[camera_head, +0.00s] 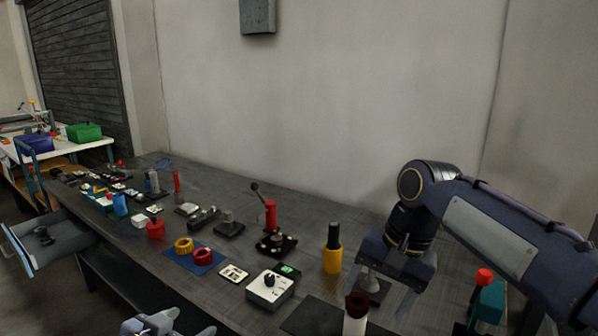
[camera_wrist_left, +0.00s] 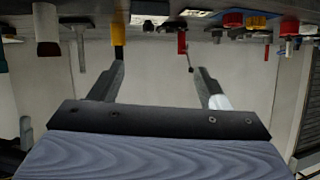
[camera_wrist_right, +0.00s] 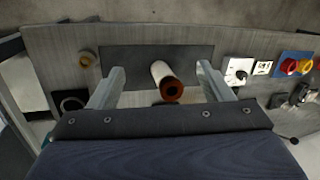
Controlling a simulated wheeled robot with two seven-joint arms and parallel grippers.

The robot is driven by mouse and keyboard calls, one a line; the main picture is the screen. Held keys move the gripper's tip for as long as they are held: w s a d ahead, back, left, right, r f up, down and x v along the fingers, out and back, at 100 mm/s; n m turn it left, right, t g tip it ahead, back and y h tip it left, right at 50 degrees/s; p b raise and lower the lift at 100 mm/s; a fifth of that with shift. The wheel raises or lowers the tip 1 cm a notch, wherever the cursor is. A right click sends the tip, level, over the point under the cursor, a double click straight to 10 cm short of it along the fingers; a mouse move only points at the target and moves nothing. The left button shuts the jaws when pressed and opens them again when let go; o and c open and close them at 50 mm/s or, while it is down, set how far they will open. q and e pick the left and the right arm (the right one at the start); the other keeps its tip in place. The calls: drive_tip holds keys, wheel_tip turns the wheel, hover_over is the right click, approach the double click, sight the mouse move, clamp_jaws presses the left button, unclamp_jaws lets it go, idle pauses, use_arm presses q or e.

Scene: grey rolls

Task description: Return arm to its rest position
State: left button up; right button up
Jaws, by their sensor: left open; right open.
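My right gripper (camera_head: 382,296) comes in from the right in the head view, pointing down over the near right part of the bench. It is open. A pale roll with a reddish-brown hollow top (camera_head: 355,312) stands just in front of it. In the right wrist view, the roll (camera_wrist_right: 164,80) shows between the spread fingers of the right gripper (camera_wrist_right: 161,72), with no visible contact. My left gripper (camera_head: 168,326) is partly cut off at the bottom edge of the head view. In the left wrist view, the left gripper (camera_wrist_left: 160,72) is open and empty, and the picture is upside down.
The dark bench (camera_head: 180,272) runs along the wall. A yellow holder with a black cylinder (camera_head: 332,258), a white box with a black knob (camera_head: 269,289) and a red lever device (camera_head: 271,218) stand left of my right gripper. A teal block with a red top (camera_head: 488,299) stands right.

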use_arm(q)
drive_tip(key=s+a+r+n+g+y+p, duration=0.2)
drive_tip(key=s+a+r+n+y+p, duration=0.15)
drive_tip(key=s+a+n, duration=0.35)
use_arm(e)
drive_tip(key=s+d+n+t+y, duration=0.2)
drive_tip(key=s+d, duration=0.5)
drive_tip(key=s, duration=0.3)
use_arm(q)
drive_tip(key=s+d+f+g+h+p, duration=0.1)
drive_tip(key=s+d, duration=0.6)
drive_tip(key=s, duration=0.7)
drive_tip(key=g+h+p, duration=0.1)
drive_tip(key=g+h, duration=0.1)
drive_tip(key=g, duration=0.1)
drive_tip(key=shift+s+d+g, duration=0.15)
drive_tip(key=shift+d+g, duration=0.05)
drive_tip(key=shift+g, duration=0.1)
use_arm(e)
drive_tip(key=s+f+n+t+h, duration=0.1)
drive_tip(key=s+f+t, duration=0.2)
drive_tip(key=s+f, duration=0.4)
drive_tip(key=s, duration=0.3)
drive_tip(key=shift+d, duration=0.35)
